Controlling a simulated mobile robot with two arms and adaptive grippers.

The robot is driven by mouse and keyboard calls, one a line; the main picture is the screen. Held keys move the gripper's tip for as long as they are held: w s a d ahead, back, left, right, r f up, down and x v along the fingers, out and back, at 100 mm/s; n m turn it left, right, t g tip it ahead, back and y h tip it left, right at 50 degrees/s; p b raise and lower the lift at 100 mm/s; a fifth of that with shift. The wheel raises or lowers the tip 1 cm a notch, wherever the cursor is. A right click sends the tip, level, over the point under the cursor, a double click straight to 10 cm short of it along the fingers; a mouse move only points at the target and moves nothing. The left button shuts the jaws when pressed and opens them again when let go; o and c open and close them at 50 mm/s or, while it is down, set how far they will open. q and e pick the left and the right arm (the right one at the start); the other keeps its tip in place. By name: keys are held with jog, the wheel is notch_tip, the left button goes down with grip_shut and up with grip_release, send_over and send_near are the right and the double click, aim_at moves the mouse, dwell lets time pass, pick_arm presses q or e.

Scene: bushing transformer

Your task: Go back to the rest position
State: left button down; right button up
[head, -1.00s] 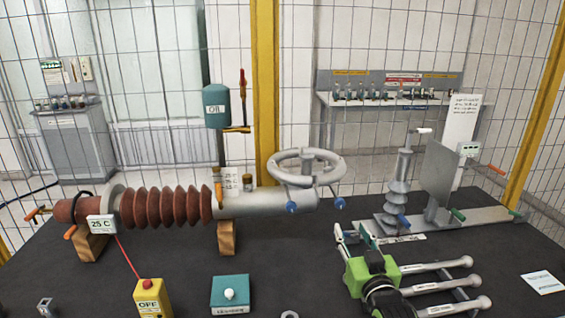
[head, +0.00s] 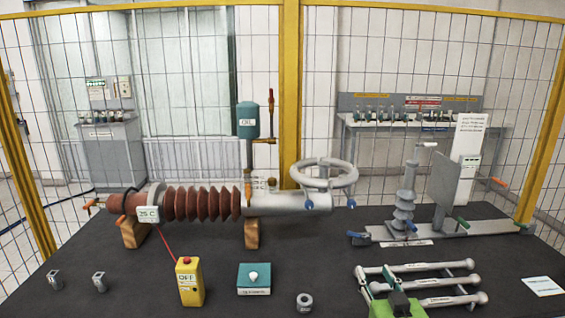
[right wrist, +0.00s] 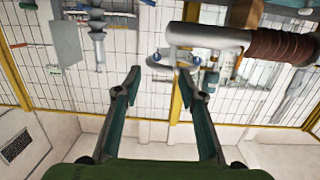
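My right gripper (head: 387,276) shows at the bottom right of the head view, its green body cut off by the lower edge. In the right wrist view its two dark teal fingers (right wrist: 158,82) are spread wide with nothing between them. The gripper appears in front of the three grey rods on the mat; whether it touches them cannot be told. My left gripper is not in view.
On the dark table (head: 130,295) stand a yellow OFF box (head: 189,283), a teal box (head: 254,279), small metal blocks (head: 54,279), a nut (head: 304,301) and the grey rods (head: 430,282). A grey insulator (head: 404,205) stands at right. A wire fence with yellow posts (head: 290,90) stands behind.

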jog(key=s+a+f+n+g, duration=0.1)
jog(key=s+f+g, duration=0.6)
jog(key=s+f, duration=1.05)
jog(key=s+f+g, duration=0.2)
jog(key=s+g, duration=0.1)
jog(key=s, duration=0.7)
jog(key=s+f+g, duration=0.2)
jog(key=s+g, duration=0.1)
jog(key=s, duration=0.7)
notch_tip(320, 180, down, 27)
jog(key=s+n+g, duration=0.1)
jog(key=s+g, duration=0.1)
jog(key=s+d+f, duration=0.2)
jog(key=s+f, duration=1.3)
jog(key=s, duration=0.1)
jog(key=shift+s+f+g, duration=0.15)
jog(key=shift+f+g, duration=0.15)
jog(key=shift+g, duration=0.1)
